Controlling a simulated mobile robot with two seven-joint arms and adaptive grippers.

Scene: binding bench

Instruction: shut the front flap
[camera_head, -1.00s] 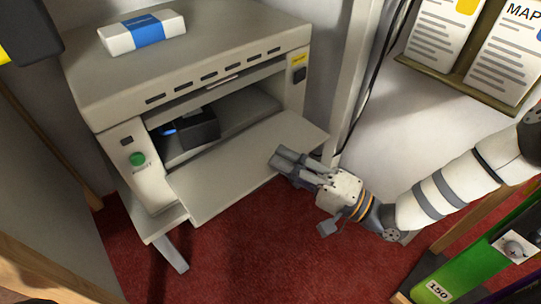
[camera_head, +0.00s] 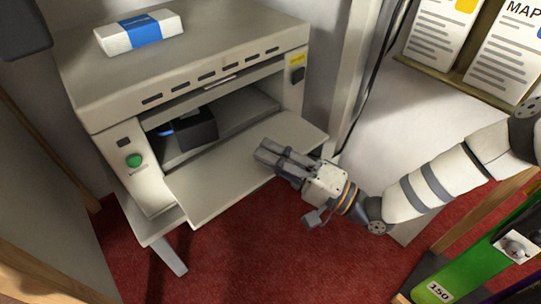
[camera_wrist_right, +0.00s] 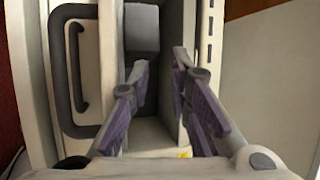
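The front flap (camera_head: 225,180) is a pale grey panel hinged low on the grey machine (camera_head: 185,65). It is swung down and stands out in front of the opening, roughly level. My right gripper (camera_head: 266,154) is over the right part of the flap in the head view, pointing left toward the opening. I cannot tell whether it touches the flap. In the right wrist view its fingers (camera_wrist_right: 160,90) are apart with nothing held between them. My left gripper is not in view.
A dark block (camera_head: 195,130) sits inside the opening; a green button (camera_head: 134,160) is left of it. A white-and-blue packet (camera_head: 140,32) lies on top. A dark handle-like loop (camera_wrist_right: 78,70) shows in the wrist view. A green object marked 150 (camera_head: 470,265) stands lower right.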

